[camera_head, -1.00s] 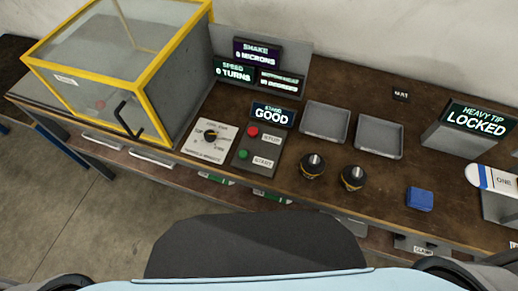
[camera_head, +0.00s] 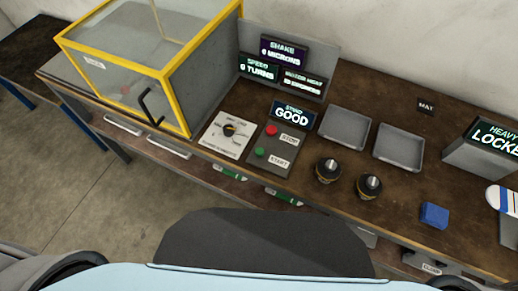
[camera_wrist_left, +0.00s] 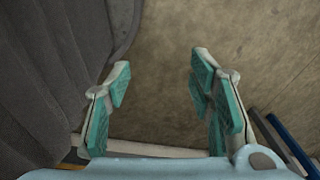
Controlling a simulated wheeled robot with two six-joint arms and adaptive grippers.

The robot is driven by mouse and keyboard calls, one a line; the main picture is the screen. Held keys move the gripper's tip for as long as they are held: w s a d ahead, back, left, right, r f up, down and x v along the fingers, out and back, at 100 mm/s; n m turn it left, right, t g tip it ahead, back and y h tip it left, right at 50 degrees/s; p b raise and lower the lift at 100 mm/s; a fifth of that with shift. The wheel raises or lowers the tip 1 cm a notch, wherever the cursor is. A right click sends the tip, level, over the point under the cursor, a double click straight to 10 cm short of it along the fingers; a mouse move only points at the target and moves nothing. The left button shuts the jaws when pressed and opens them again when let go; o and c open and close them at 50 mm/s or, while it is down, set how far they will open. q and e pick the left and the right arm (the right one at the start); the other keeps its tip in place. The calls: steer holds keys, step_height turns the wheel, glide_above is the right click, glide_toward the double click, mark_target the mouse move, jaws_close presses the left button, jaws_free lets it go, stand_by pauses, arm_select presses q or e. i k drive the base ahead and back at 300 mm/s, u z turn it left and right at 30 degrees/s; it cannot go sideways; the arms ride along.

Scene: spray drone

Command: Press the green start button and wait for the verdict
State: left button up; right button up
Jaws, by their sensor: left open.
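The green start button (camera_head: 259,152) sits on a small grey control panel (camera_head: 284,171) on the bench, beside a START label. A red stop button (camera_head: 271,130) is just above it, beside a STOP label. The STAND display (camera_head: 293,114) behind the panel reads GOOD. The SPEED display (camera_head: 259,68) reads 0 TURNS and the SHAKE display (camera_head: 284,49) reads 0 MICRONS. My left gripper (camera_wrist_left: 160,100) is open and empty over the concrete floor in the left wrist view, away from the button. Neither gripper shows in the head view.
A yellow-framed clear guard box (camera_head: 150,60) with a black handle stands left of the panel. A dial plate (camera_head: 228,130) lies between them. Two grey trays (camera_head: 345,128), two dark motors (camera_head: 328,170), a blue block (camera_head: 434,215) and a HEAVY TIP box (camera_head: 480,158) reading LOCKED are to the right.

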mark_target(260, 151)
steer(key=u, duration=0.45)
steer(key=k, duration=1)
steer(key=z, duration=1.15)
steer(key=i, duration=0.5)
steer(key=z, duration=0.05)
